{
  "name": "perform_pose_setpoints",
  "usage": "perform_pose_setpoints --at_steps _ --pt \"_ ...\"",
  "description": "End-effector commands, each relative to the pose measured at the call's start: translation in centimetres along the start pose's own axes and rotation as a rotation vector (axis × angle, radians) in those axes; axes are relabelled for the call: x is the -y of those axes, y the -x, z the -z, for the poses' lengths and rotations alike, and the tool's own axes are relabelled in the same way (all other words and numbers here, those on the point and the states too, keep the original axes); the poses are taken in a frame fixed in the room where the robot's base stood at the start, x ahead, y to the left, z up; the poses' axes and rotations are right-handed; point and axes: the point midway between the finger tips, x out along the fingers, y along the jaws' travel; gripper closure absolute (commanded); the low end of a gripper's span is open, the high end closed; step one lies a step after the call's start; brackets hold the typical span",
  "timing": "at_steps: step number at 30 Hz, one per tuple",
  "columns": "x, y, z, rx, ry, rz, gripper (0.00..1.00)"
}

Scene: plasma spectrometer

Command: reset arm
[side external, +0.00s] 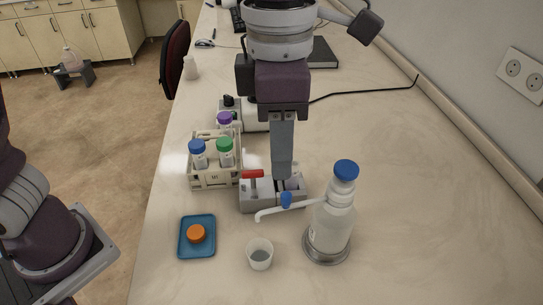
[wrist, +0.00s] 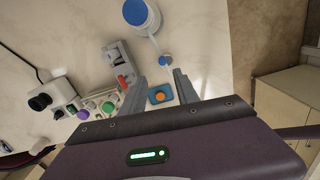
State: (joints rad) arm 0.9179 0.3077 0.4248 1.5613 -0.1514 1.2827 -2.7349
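My gripper (side external: 282,174) hangs pointing down above the bench, over or just behind a grey device with a red handle (side external: 258,192); the exact gap is hard to tell. In the wrist view the two fingers of my gripper (wrist: 160,84) stand apart, with nothing held between them. The blue tray (wrist: 151,103) with the orange cap (wrist: 160,96) shows beyond the fingers, well below.
A clear wash bottle with a blue cap (side external: 330,228) stands at the front right, its spout pointing left. A small cup (side external: 260,254) is beside it. A rack (side external: 215,179) holds capped tubes. Bare bench (side external: 440,190) lies to the right.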

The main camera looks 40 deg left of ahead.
Motion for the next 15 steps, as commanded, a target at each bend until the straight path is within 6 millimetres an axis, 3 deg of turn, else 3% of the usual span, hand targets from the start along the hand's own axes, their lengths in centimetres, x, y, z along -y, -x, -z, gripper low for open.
perform_pose_setpoints --at_steps 3,7,11,15 --pt "-2.9 2.5 4.5 0.09 -0.324 0.003 0.63" --pt "-4.7 4.3 10.8 0.176 -0.833 -0.102 0.63" --pt "-4.8 4.4 16.7 0.149 -1.349 -0.292 0.63" --pt "-3.9 2.9 21.4 -0.032 -1.829 -0.468 0.63"
